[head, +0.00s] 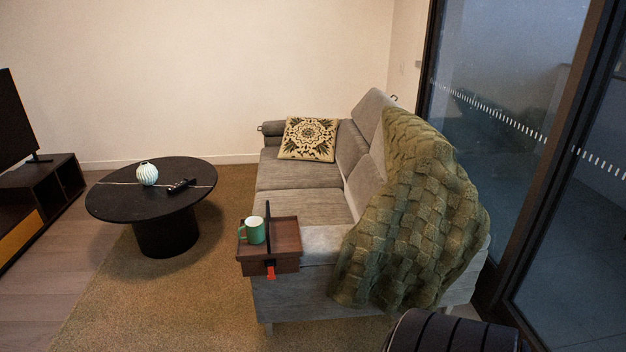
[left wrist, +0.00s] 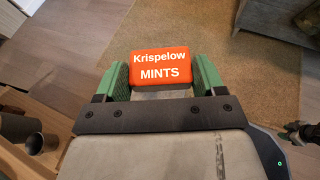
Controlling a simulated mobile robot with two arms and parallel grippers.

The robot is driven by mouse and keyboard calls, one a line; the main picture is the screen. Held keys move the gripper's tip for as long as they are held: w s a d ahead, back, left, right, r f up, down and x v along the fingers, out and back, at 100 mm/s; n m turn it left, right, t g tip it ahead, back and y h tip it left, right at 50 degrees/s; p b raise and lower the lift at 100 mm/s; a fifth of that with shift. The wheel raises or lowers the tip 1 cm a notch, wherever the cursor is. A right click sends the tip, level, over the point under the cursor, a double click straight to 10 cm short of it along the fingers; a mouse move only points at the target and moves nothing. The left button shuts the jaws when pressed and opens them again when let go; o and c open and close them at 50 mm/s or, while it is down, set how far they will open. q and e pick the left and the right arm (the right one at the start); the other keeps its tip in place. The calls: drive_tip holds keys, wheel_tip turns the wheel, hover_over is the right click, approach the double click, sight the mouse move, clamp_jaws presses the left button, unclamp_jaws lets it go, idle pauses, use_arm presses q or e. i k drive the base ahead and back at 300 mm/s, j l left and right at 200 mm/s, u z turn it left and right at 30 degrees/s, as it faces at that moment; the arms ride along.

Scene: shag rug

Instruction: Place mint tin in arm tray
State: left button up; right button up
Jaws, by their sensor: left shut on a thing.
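The mint tin (left wrist: 160,66) is an orange-red box with white lettering "Krispelow MINTS", seen in the left wrist view. My left gripper (left wrist: 161,78) is shut on it, with one green finger at each side of the tin. The tin is held above the floor and rug. The arm tray (head: 286,238) is a brown wooden tray on the near arm of the grey sofa in the head view. A dark upright divider stands across it. A green mug (head: 252,231) stands in its left part. The right part looks empty. Neither gripper shows in the head view.
A small red-orange piece (head: 271,272) is at the tray's front side. A green knitted throw (head: 410,215) drapes over the sofa back. A round black table (head: 150,193) stands left of the sofa. Rug (head: 190,285) lies open before it. A dark ribbed object (head: 452,332) is at bottom right.

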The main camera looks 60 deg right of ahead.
sight(286, 232)
drive_tip(key=i+l+z, duration=0.1)
drive_tip(key=l+z, duration=0.2)
drive_tip(key=i+l+z, duration=0.1)
drive_tip(key=l+z, duration=0.2)
drive_tip(key=l, duration=0.2)
drive_tip(key=i+l+z, duration=0.15)
drive_tip(key=l+z, duration=0.15)
drive_tip(key=i+l+z, duration=0.2)
drive_tip(key=l+z, duration=0.15)
drive_tip(key=i+l+z, duration=0.3)
drive_tip(key=i+l, duration=0.65)
